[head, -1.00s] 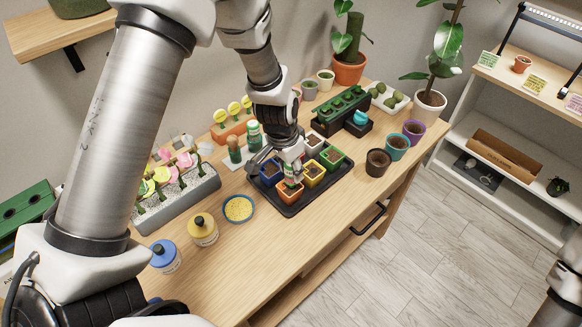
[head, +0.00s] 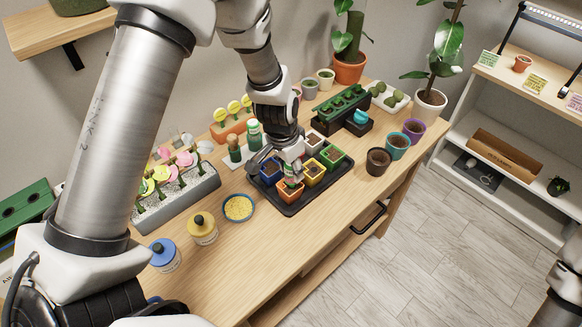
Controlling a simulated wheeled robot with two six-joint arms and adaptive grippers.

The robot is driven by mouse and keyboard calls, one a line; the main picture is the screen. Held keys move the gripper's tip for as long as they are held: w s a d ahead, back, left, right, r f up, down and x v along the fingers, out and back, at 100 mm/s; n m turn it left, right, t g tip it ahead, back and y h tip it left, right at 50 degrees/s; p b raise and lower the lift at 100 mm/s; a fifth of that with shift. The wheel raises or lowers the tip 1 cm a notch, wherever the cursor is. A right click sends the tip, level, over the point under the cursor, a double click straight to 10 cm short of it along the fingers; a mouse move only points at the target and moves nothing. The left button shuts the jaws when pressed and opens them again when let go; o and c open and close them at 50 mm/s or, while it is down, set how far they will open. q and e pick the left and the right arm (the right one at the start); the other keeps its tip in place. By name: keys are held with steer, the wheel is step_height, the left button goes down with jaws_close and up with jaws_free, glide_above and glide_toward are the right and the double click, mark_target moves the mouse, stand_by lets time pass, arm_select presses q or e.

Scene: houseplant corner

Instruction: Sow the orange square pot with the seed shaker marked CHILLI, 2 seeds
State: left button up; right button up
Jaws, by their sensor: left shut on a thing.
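The orange square pot (head: 290,193) stands in the front corner of a black tray (head: 330,187) on the wooden bench. My left gripper (head: 291,172) is right above this pot, shut on a seed shaker (head: 293,180) with green on it. The gripper hides most of this shaker, and I cannot read its marking. I cannot tell whether its end touches the pot, nor see any seeds. Two green shakers with pale tops (head: 235,151) (head: 254,134) stand behind the gripper on a pale holder. My right gripper is not in view.
Blue (head: 270,171), yellow (head: 313,172), green (head: 333,155) and white (head: 314,141) square pots crowd the tray. Round pots (head: 378,161) stand at right. The front bench strip is clear.

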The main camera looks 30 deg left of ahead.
arm_select(q)
step_height(320, 180, up, 7)
steer(key=p, duration=0.6)
stand_by(0.3)
steer(key=shift+f, duration=0.2)
step_height(320, 180, down, 6)
steer(key=b, duration=0.5)
steer(key=shift+r, duration=0.15)
steer(key=shift+r, duration=0.1)
steer(key=shift+f+b, duration=0.45)
steer(key=shift+f, duration=0.2)
stand_by(1.6)
steer(key=shift+r, duration=0.1)
